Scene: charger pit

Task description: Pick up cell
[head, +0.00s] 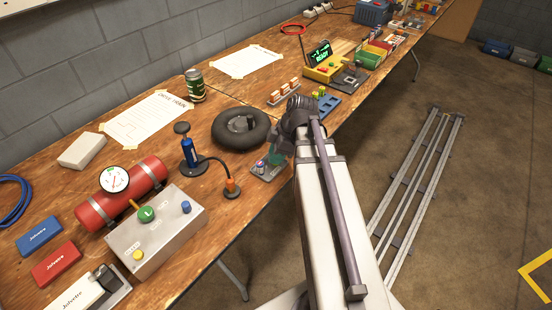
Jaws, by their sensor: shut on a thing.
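My gripper (277,160) is at the end of my arm, low over a small grey tray (266,176) near the front edge of the wooden bench. By its pose it is shut on a cell, but the wrist and arm hide most of the fingers and the held cell. A small dark cell with a coloured top (260,166) stands at the left end of the tray, just left of the gripper. I cannot tell whether the gripper touches it.
A black tyre (240,128) lies just behind and left of the gripper. A blue pump (190,152) with a hose stands further left. A blue holder (328,104), a rack of orange-white items (284,94) and a charger with a green display (322,62) are to the right.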

